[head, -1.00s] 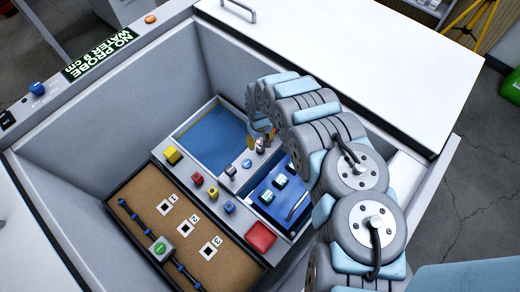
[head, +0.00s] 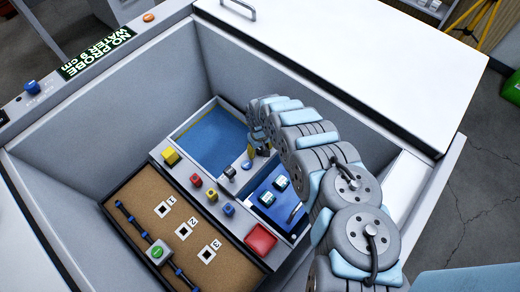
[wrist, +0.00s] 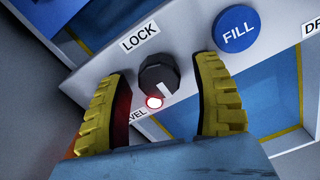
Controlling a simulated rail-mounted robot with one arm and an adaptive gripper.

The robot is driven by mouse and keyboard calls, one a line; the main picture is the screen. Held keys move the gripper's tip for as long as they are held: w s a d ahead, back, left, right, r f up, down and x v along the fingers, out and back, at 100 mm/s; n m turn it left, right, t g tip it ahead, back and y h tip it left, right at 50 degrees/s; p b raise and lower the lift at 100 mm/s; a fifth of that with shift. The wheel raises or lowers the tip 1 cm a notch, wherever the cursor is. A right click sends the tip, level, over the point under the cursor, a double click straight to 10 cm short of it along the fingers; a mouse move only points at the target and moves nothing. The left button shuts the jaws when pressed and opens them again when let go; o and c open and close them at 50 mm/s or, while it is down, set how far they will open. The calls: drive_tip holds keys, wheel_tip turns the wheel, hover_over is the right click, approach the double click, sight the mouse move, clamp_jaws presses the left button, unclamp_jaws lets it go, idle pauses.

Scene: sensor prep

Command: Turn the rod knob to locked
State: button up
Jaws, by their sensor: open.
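The rod knob (wrist: 158,74) is a dark round knob on a pale panel in the wrist view. Its white mark lies on the lower right side, away from the LOCK label (wrist: 140,37). A partly hidden label ending in "VEL" (wrist: 137,117) is below it. A red light (wrist: 154,102) glows just under the knob. My gripper (wrist: 162,70) is open, with one yellow finger on each side of the knob and gaps visible on both sides. In the head view my gripper (head: 260,150) is over the panel strip and small; the knob is hidden there.
A blue FILL button (wrist: 236,30) sits close to the right finger. In the head view, a blue basin (head: 212,140), a blue tray (head: 268,208), coloured blocks and a cork board (head: 190,250) lie inside the deep white-walled tub (head: 105,135).

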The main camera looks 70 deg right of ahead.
clamp_jaws()
drive_tip(key=c, duration=1.2)
unclamp_jaws()
drive_tip(key=shift+r+n+p, duration=0.1)
drive_tip(key=shift+n+p, duration=0.3)
drive_tip(key=shift+p, duration=0.35)
drive_tip(key=c, duration=1.2)
unclamp_jaws()
drive_tip(key=shift+a+n+p, duration=0.15)
drive_tip(key=shift+n+p, duration=0.15)
drive_tip(key=shift+p, duration=0.05)
drive_tip(key=c, duration=1.2)
unclamp_jaws()
drive_tip(key=shift+n+p, duration=0.6)
drive_tip(key=c, duration=1.2)
unclamp_jaws()
drive_tip(key=n+p, duration=0.1)
drive_tip(key=n, duration=0.4)
drive_tip(key=c, duration=1.2)
unclamp_jaws()
drive_tip(key=n, duration=0.5)
drive_tip(key=shift+a+n, duration=0.1)
drive_tip(key=shift+n, duration=0.3)
drive_tip(key=c, duration=1.2)
unclamp_jaws()
drive_tip(key=shift+n, duration=2.2)
drive_tip(key=c, duration=1.2)
unclamp_jaws()
